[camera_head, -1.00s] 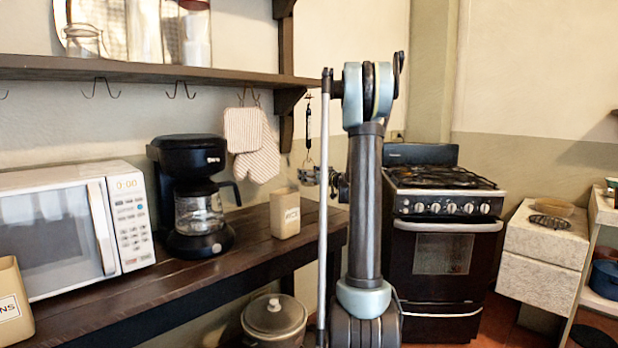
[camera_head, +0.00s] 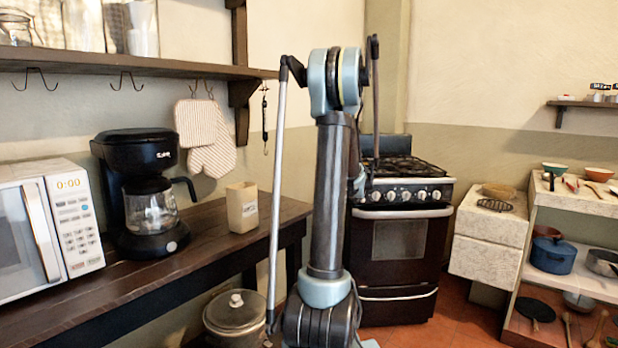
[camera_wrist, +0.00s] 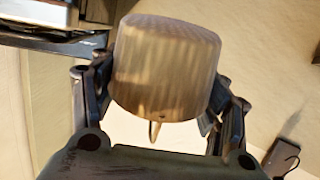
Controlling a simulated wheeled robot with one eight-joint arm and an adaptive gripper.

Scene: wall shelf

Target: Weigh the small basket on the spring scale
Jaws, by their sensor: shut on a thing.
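The small basket (camera_wrist: 166,62) is light brown and ribbed, and fills the upper middle of the wrist view. My gripper (camera_wrist: 160,92) is shut on it, with a finger on each side. A thin loop shows below the basket in that view; I cannot tell if it is the handle. In the head view the basket is not visible, and my gripper is mostly hidden behind my arm, in front of the stove. The spring scale (camera_head: 265,115) is thin and dark with a hook at its lower end. It hangs under the right end of the wall shelf, empty and apart from my gripper.
The wall shelf (camera_head: 150,68) has hooks with a mitt and pot holder (camera_head: 207,138). Below are a counter (camera_head: 190,235), coffee maker (camera_head: 145,190), microwave (camera_head: 45,215) and beige canister (camera_head: 242,207). The stove (camera_head: 400,240) stands behind my arm.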

